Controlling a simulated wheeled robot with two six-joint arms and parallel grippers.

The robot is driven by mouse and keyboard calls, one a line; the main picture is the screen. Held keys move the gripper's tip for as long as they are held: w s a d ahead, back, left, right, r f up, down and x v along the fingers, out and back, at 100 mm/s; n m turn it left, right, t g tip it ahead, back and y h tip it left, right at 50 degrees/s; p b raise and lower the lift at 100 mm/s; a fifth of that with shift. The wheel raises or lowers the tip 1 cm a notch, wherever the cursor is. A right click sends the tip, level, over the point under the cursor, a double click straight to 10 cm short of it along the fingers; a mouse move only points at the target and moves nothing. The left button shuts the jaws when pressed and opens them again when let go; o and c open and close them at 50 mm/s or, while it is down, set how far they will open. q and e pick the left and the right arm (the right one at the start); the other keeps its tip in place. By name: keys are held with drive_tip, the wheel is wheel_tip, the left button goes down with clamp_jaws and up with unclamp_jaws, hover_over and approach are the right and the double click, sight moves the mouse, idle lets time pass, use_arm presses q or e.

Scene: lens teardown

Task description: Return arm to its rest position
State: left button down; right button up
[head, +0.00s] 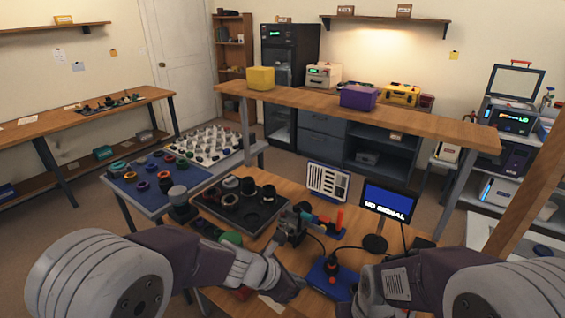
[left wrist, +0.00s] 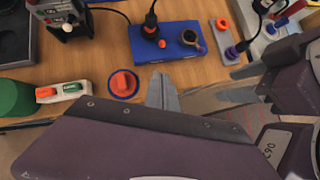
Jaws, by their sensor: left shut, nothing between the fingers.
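My left arm reaches in from the left in the head view, its pale wrist (head: 255,272) low over the near edge of the wooden bench (head: 290,190). My left gripper (left wrist: 162,92) shows in the left wrist view as two grey fingers shut together with nothing between them. They sit between a red knob on a round blue base (left wrist: 123,83) and a blue box (left wrist: 168,42). My right arm (head: 392,284) is bent in at the lower right of the head view. A grey tapered piece at the right of the left wrist view may be its gripper; its jaws are unclear.
A dark tray of lens parts (head: 268,224), a microscope-like device (head: 289,228), a "NO SIGNAL" screen (head: 388,203) and cables crowd the bench. A green cylinder (left wrist: 14,98) and a small button box (left wrist: 60,92) stand left of the left fingers. Little bench is clear.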

use_arm(q)
drive_tip(key=s+a+r+m+y+p, duration=0.15)
drive_tip(key=a+m, duration=0.25)
drive_tip(key=a, duration=0.8)
drive_tip(key=s+a+f+m+g+y, duration=0.1)
drive_tip(key=s+a+m, duration=0.3)
drive_tip(key=m, duration=0.6)
drive_tip(key=s+a+f+m+g+y+p, duration=0.1)
drive_tip(key=s+a+f+m+g+y, duration=0.1)
drive_tip(key=s+a+m+y, duration=0.2)
drive_tip(key=s+a+m, duration=0.1)
drive_tip(key=a+m, duration=0.2)
drive_tip(key=m, duration=0.3)
drive_tip(key=shift+s+a+f, duration=0.2)
drive_tip(key=shift+s+f, duration=0.05)
drive_tip(key=shift+f, duration=0.1)
